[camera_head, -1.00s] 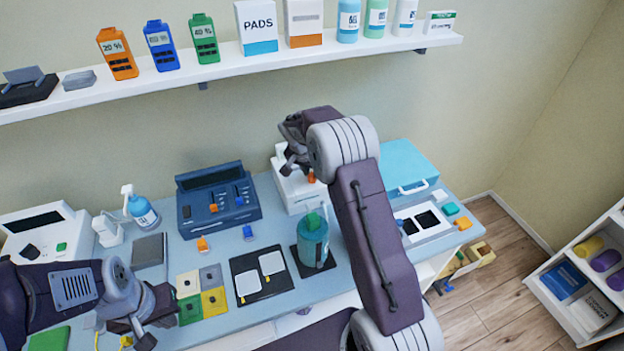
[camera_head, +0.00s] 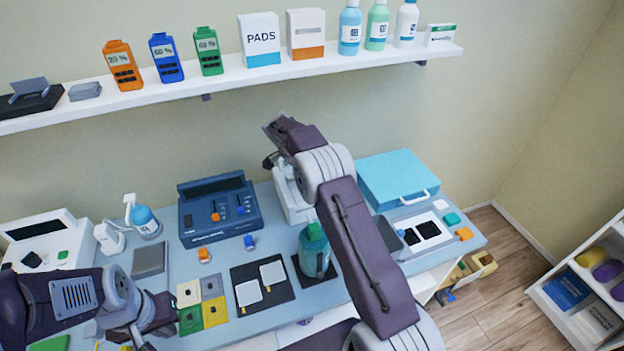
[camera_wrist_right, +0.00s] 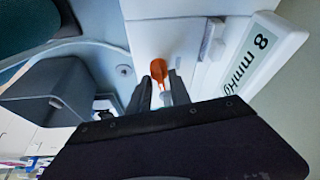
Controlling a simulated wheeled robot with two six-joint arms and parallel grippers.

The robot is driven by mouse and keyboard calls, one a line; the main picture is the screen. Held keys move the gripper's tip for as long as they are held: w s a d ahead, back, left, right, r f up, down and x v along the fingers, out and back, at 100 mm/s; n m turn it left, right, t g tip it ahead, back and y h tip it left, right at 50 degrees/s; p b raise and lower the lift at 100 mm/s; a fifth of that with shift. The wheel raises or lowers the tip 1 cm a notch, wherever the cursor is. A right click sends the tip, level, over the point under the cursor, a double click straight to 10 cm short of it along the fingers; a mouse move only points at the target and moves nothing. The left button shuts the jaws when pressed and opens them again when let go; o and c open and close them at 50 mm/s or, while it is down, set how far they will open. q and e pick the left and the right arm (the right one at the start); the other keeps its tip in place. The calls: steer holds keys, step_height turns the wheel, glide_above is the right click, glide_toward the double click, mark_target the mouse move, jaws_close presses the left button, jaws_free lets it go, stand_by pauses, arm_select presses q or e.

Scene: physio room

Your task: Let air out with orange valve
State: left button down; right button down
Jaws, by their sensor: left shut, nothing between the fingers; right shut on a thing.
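The orange valve (camera_wrist_right: 155,72) shows in the right wrist view, on a white unit (camera_wrist_right: 180,38) whose display (camera_wrist_right: 257,58) reads 8 mmHg. My right gripper (camera_wrist_right: 162,88) has its two fingers closed around the orange valve. In the head view the white unit (camera_head: 292,203) stands at the back of the table, partly behind my right arm, and the valve is hidden there. My left gripper (camera_head: 150,330) is shut and empty over the table's front left, low in the picture.
A teal bottle (camera_head: 314,250) stands on a dark mat in front of the white unit. A blue console (camera_head: 218,208) is to its left, a light blue case (camera_head: 397,180) to its right. A shelf (camera_head: 240,78) of bottles and boxes runs above.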

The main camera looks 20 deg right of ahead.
steer(key=shift+f, duration=0.1)
stand_by(0.4)
steer(key=c, duration=1.5)
jaws_free()
steer(key=v, duration=0.9)
steer(key=shift+w, duration=0.1)
